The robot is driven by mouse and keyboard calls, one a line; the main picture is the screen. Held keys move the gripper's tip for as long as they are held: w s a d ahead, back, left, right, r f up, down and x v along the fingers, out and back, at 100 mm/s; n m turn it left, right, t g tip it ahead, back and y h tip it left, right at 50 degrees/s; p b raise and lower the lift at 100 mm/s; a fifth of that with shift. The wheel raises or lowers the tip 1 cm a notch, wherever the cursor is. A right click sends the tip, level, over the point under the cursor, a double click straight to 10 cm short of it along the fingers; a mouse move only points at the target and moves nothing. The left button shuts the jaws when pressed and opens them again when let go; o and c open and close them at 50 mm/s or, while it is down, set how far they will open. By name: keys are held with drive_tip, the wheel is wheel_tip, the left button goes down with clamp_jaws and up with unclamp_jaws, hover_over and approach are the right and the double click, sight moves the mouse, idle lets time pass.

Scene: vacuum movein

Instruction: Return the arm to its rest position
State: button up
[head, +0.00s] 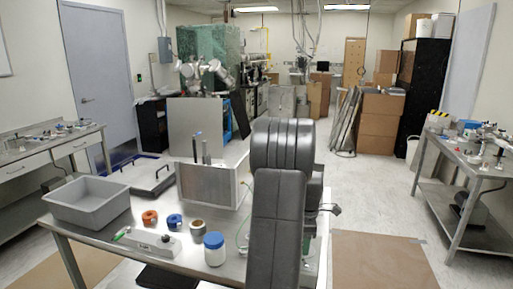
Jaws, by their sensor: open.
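My dark arm (277,230) stands folded in the middle of the head view, its thick ribbed joint (284,145) at the top. It is in front of the right end of a metal work table (150,250) and hides part of it. My gripper is not clearly visible; the arm's own links cover the area where the arm ends. A small dark part sticks out to the right of the arm, and I cannot tell what it is.
On the table are a grey bin (88,203), an orange roll (150,217), a blue roll (174,221), a tape roll (197,226), a white jar with blue lid (214,250) and a metal box (208,187). Another bench (470,165) stands right.

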wheel_tip(320, 180, up, 14)
drive_tip(key=b, duration=0.1)
wheel_tip(320, 180, down, 14)
drive_tip(key=shift+p, duration=0.55)
drive_tip(key=m, duration=0.4)
drive_tip(key=shift+m, duration=0.3)
drive_tip(key=m+p, duration=0.1)
drive_tip(key=m, duration=0.3)
drive_tip(key=shift+m, duration=0.3)
drive_tip(key=m+p, duration=0.1)
drive_tip(key=m, duration=0.3)
drive_tip(key=shift+m, duration=0.4)
drive_tip(key=m+p, duration=0.1)
drive_tip(key=m, duration=0.3)
drive_tip(key=shift+p, duration=0.3)
